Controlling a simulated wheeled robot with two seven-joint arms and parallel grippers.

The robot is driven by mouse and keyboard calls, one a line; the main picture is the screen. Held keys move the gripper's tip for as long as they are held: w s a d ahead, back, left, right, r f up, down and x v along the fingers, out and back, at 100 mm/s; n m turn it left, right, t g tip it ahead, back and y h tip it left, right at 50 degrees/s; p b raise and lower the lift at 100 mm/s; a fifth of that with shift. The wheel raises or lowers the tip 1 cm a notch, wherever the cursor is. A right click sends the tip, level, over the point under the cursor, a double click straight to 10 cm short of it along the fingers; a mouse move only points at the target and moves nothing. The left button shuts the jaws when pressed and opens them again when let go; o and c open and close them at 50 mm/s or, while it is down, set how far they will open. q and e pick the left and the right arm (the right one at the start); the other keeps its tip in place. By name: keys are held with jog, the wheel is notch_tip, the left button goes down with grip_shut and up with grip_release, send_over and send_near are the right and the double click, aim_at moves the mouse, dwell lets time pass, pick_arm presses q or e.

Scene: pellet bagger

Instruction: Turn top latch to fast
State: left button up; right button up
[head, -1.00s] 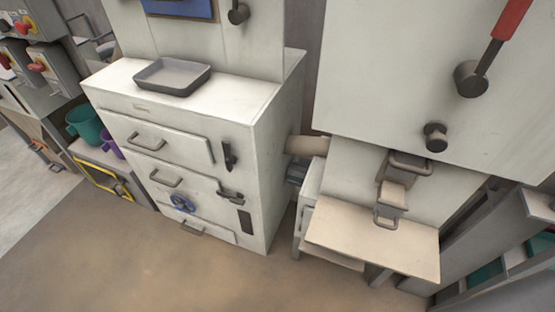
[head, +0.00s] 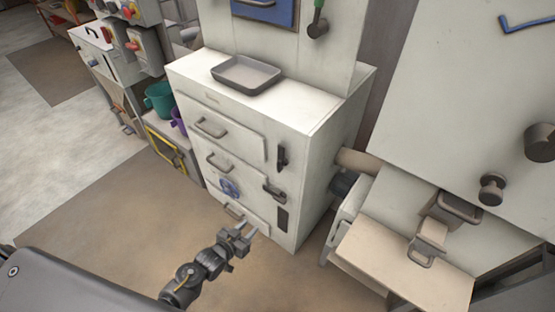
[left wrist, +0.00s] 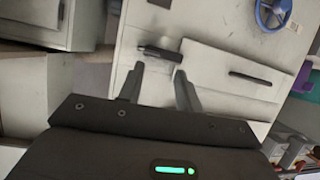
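The top latch (head: 282,156) is a dark upright lever on the right part of the pale cabinet's front, beside the upper drawer. A second dark latch (head: 273,192) with a sideways piece sits below it, above a dark slot plate (head: 282,219). My left gripper (head: 240,233) is low in front of the cabinet in the head view, below the latches. In the left wrist view its fingers (left wrist: 158,82) are spread with nothing between them. A dark latch (left wrist: 160,52) lies just beyond the fingertips there; I cannot tell which one. My right gripper is not in view.
A blue wheel (head: 229,187) and drawer handles (head: 210,128) stick out from the cabinet front. A grey tray (head: 246,74) sits on top. A small table (head: 400,262) stands to the right. The brown floor before the cabinet is clear except for my left arm.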

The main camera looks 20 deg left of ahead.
aim_at(278, 165)
pick_arm(q)
jog(key=w+d+r+m+t+h+p, duration=0.1)
jog(key=w+r+t, duration=0.15)
jog(key=r, duration=0.75)
jog(key=w+d+r+t+h, duration=0.1)
jog(key=w+r+h, duration=0.15)
jog(key=r, duration=0.65)
jog(key=shift+y, duration=0.35)
jog(key=p+x, duration=0.1)
jog(key=x, duration=1)
jog(key=shift+w+d+p, duration=0.1)
jog(key=shift+w+p, duration=0.15)
jog(key=shift+p, duration=0.1)
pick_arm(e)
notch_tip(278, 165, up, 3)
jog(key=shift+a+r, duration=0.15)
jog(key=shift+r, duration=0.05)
pick_arm(q)
grip_shut()
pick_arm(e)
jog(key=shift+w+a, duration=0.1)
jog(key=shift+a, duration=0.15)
